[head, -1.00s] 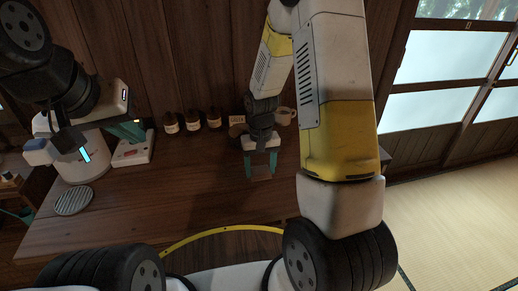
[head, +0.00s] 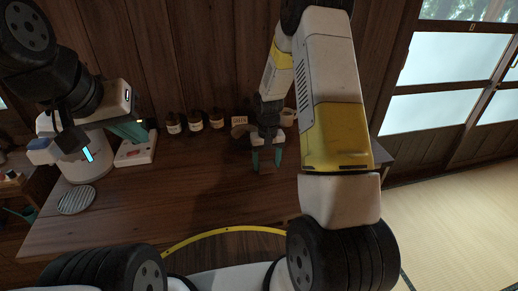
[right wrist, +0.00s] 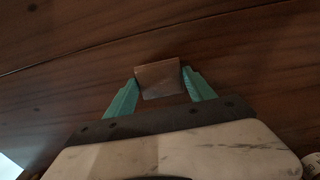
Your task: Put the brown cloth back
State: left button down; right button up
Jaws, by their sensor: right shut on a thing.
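The brown cloth (right wrist: 159,78) is a small folded brown piece between the teal fingertips of my right gripper (right wrist: 160,88) in the right wrist view. My right gripper (head: 267,160) is shut on it over the right part of the wooden table. In the head view the cloth is small and dark, hard to tell from the wood. Whether it touches the table is not clear. My left gripper (head: 128,130) is at the left, its teal fingers by a white box-like device; its opening is not clear.
Several brown labelled bottles (head: 195,121) stand along the back wall, with a small lettered block (head: 239,121) and a pale mug (head: 287,118) near my right gripper. The white device (head: 135,150) and a round ribbed disc (head: 76,200) are at the left. The table's middle is clear.

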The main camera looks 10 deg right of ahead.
jog(key=shift+f, duration=0.1)
jog(key=o, duration=1.3)
notch_tip(320, 180, up, 12)
notch_tip(320, 180, up, 10)
jog(key=t, duration=0.2)
send_over(267, 165)
jog(key=s, duration=0.5)
jog(key=s+r+t, duration=0.1)
jog(key=s+r, duration=0.3)
jog(key=s, duration=0.2)
jog(key=s+a+r+t+y, duration=0.1)
jog(key=s+r, duration=0.2)
jog(key=s, duration=0.3)
jog(key=s+a+r+t+y, duration=0.1)
jog(key=s+r+t, duration=0.1)
jog(key=s+r, duration=0.2)
jog(key=shift+s+a+r, duration=0.1)
jog(key=shift+s+r, duration=0.1)
jog(key=shift+s, duration=0.6)
jog(key=shift+s+a+r, duration=0.1)
jog(key=shift+s+r, duration=0.05)
jog(key=shift+s, duration=0.6)
